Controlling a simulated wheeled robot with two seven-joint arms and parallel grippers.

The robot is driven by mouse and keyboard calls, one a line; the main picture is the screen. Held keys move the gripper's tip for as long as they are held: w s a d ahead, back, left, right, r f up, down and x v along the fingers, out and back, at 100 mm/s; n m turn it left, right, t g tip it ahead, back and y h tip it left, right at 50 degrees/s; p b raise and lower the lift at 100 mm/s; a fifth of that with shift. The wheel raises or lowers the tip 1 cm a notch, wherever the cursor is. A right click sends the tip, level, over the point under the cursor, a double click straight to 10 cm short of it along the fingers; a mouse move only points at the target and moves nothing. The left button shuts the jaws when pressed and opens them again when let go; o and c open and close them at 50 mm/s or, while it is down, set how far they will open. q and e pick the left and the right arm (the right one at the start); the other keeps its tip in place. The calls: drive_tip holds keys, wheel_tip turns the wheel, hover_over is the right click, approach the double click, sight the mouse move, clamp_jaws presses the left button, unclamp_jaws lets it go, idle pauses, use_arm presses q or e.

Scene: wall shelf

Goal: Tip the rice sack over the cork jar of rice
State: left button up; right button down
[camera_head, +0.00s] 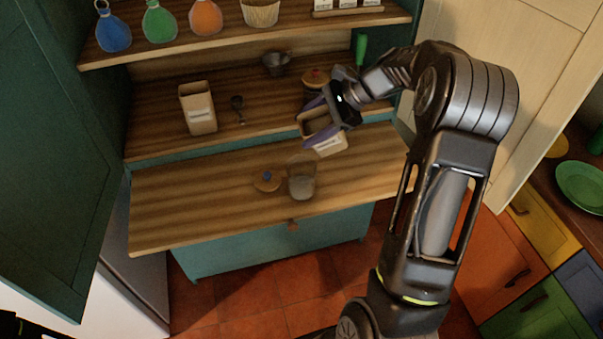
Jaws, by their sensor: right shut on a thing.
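My right gripper (309,123) is shut on a pale, open-topped sack (329,147) with a white label, its purple fingers on either side. The sack is held above the back right of the pull-out board, and its label is too small to read. A clear glass jar (302,180) stands open on the board, below and a little left of the sack, with some pale content low inside. My left gripper is not in view.
A metal cup (276,63) and a red-lidded jar (316,78) are further back. The upper shelf (240,38) overhangs. The left half of the board (185,205) is clear.

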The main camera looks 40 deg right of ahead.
drive_tip(key=shift+w+f+h+b, duration=0.15)
drive_tip(key=shift+f+h+b, duration=0.25)
drive_tip(key=shift+h+b, duration=0.1)
drive_tip(key=shift+a+f+n+h+b, duration=0.2)
drive_tip(key=shift+f+n+h+b, duration=0.1)
drive_tip(key=shift+h+b, duration=0.15)
drive_tip(key=shift+f+h+b, duration=0.15)
drive_tip(key=shift+h+b, duration=0.15)
drive_tip(key=shift+h, duration=0.05)
drive_tip(key=shift+f, duration=0.15)
drive_tip(key=shift+a+r+n+t+h, duration=0.1)
drive_tip(key=shift+r+n+t+h, duration=0.3)
drive_tip(key=shift+h, duration=0.5)
drive_tip(key=shift+a+f+n+h, duration=0.1)
drive_tip(key=shift+f+n+h, duration=0.2)
drive_tip(key=shift+f+h, duration=0.35)
idle(0.8)
drive_tip(key=shift+s+a+r+n+t+h+p, duration=0.25)
drive_tip(key=shift+h+p, duration=0.5)
drive_tip(key=shift+p, duration=0.9)
drive_tip(key=shift+h+p, duration=0.4)
drive_tip(key=shift+p, duration=0.6)
